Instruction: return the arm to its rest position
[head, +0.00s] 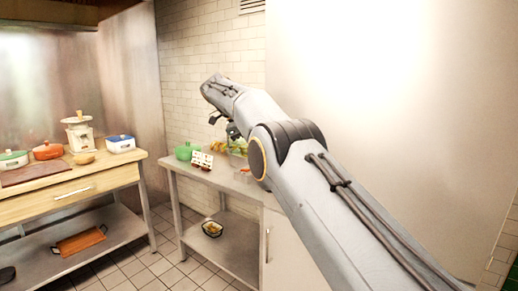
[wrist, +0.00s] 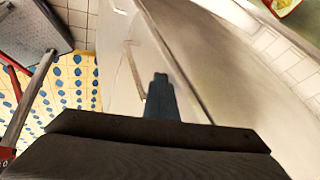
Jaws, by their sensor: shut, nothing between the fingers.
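My arm reaches from the lower right of the head view up to the middle, bent at the elbow. My gripper (head: 234,130) hangs at the far end, above the steel table by the tiled wall. It also shows in the wrist view (wrist: 161,78), where its dark fingers are together with nothing between them. In the head view the fingertips are small and partly hard to make out against the things behind.
A green pot (head: 187,151) and a small white card rack (head: 203,160) stand on the steel table (head: 222,180). A wooden counter (head: 75,190) at left holds a white scale (head: 79,134), an orange pot (head: 47,150) and a blue-lidded dish (head: 121,143). Tiled floor lies between.

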